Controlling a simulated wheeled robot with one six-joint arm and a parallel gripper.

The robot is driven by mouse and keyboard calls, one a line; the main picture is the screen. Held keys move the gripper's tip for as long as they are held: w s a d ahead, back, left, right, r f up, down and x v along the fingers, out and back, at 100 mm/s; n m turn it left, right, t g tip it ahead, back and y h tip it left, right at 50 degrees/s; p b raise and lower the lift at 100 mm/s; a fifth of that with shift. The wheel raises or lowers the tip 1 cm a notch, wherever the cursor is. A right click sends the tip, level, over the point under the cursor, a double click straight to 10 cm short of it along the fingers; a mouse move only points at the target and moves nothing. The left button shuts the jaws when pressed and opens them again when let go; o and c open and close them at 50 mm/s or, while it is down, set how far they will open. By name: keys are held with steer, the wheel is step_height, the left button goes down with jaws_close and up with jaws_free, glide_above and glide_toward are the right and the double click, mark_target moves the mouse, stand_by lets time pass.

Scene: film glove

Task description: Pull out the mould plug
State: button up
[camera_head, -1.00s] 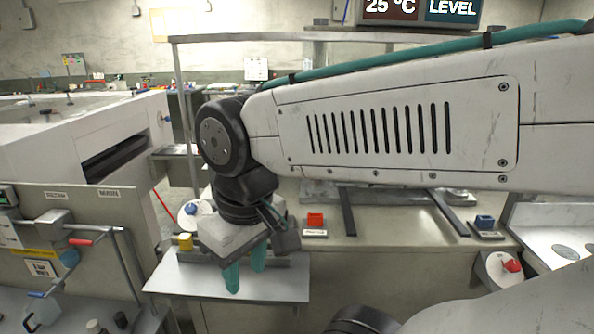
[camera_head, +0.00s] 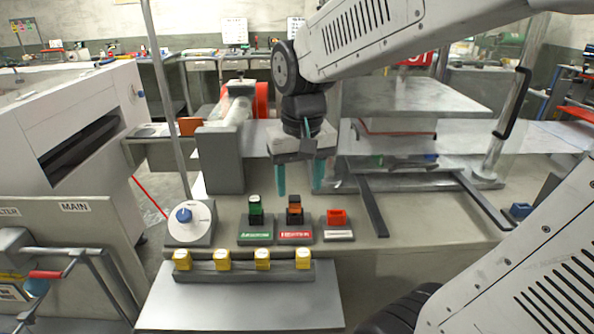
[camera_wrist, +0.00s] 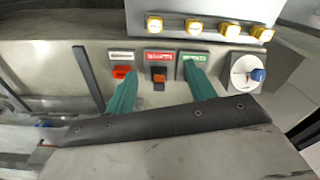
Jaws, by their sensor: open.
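Three small plug-like blocks stand in a row on the bench in the head view: a green one (camera_head: 255,207) behind a green label, an orange-and-black one (camera_head: 294,208) behind a red label, and a red-orange one (camera_head: 337,217) behind a white label. The labels are too small to read, so I cannot tell which is the mould plug. My gripper (camera_head: 299,187) points down with its two teal fingers apart and empty, above and behind the row. In the wrist view, the orange-and-black block (camera_wrist: 159,76) shows between the fingers (camera_wrist: 158,82), apart from them.
Several yellow blocks (camera_head: 222,260) sit in a grey rack on a front shelf (camera_head: 240,308). A blue-knobbed dial (camera_head: 185,216) stands left of the row. A grey post (camera_head: 221,160) rises behind it. Dark rails (camera_head: 371,206) lie to the right.

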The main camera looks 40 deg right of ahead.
mark_target(295, 198)
steer(key=w+d+f+m, duration=0.1)
steer(key=w+d+f, duration=0.1)
steer(key=w, duration=0.1)
steer(key=w+d+f+m, duration=0.1)
steer(key=w+d, duration=0.1)
steer(key=w, duration=0.1)
steer(key=w+d+f+m, duration=0.1)
steer(key=w+d+f, duration=0.1)
steer(key=w, duration=0.2)
steer(key=shift+f+g, duration=0.3)
steer(key=shift+f, duration=0.05)
steer(key=shift+w+f, duration=0.15)
steer(key=shift+f, duration=0.15)
step_height(295, 198, down, 7)
steer(key=shift+f, duration=0.2)
steer(key=c, duration=1.1)
